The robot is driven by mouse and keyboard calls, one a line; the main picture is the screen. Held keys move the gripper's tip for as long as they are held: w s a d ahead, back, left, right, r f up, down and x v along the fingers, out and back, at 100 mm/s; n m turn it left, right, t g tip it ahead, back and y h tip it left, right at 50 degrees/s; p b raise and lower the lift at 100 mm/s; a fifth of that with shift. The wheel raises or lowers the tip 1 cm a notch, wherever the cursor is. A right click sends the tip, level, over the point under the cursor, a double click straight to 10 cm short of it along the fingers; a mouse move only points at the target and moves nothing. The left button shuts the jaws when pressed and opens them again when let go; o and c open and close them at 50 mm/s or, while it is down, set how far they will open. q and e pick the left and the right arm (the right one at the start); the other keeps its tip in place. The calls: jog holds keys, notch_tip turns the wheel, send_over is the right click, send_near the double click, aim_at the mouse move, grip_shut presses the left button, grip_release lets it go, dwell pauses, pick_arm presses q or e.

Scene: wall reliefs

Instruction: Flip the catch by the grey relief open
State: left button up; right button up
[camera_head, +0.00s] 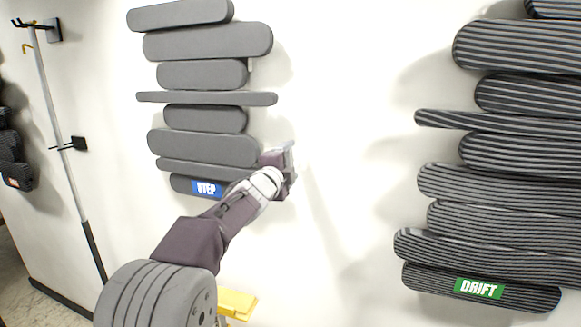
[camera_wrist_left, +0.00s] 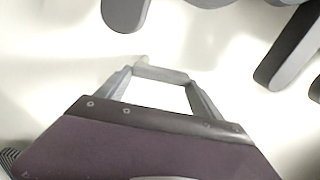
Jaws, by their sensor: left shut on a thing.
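The grey relief (camera_head: 203,148) is a stack of plain grey rounded slats on the white wall, with a blue STEP label. My left gripper (camera_head: 289,148) is at the wall just right of its lower slats. In the left wrist view my left gripper (camera_wrist_left: 161,74) has its fingertips brought together close to the wall. It is shut on the catch (camera_wrist_left: 142,59), of which only a small pale nub shows at the fingertips. The rest of the catch is hidden, and its position cannot be told. My right gripper is out of view.
A striped dark relief (camera_head: 490,220) with a green DRIFT label hangs on the right. A grey pole (camera_head: 62,130) hangs on wall hooks at the left. A yellow object (camera_head: 237,303) is low behind my arm. Bare wall lies between the reliefs.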

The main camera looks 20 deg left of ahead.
pick_arm(q)
jog(key=shift+d+m+b, duration=0.15)
jog(key=shift+m+b, duration=0.15)
jog(key=shift+m, duration=0.2)
dwell(0.3)
jog(key=o, duration=2)
jog(key=shift+o, duration=0.5)
jog(key=shift+w, duration=0.2)
jog(key=shift+s, duration=0.15)
jog(key=s+b, duration=0.1)
jog(key=s, duration=0.7)
jog(key=shift+s+a, duration=0.2)
jog(key=shift+s, duration=0.2)
jog(key=shift+f, duration=0.1)
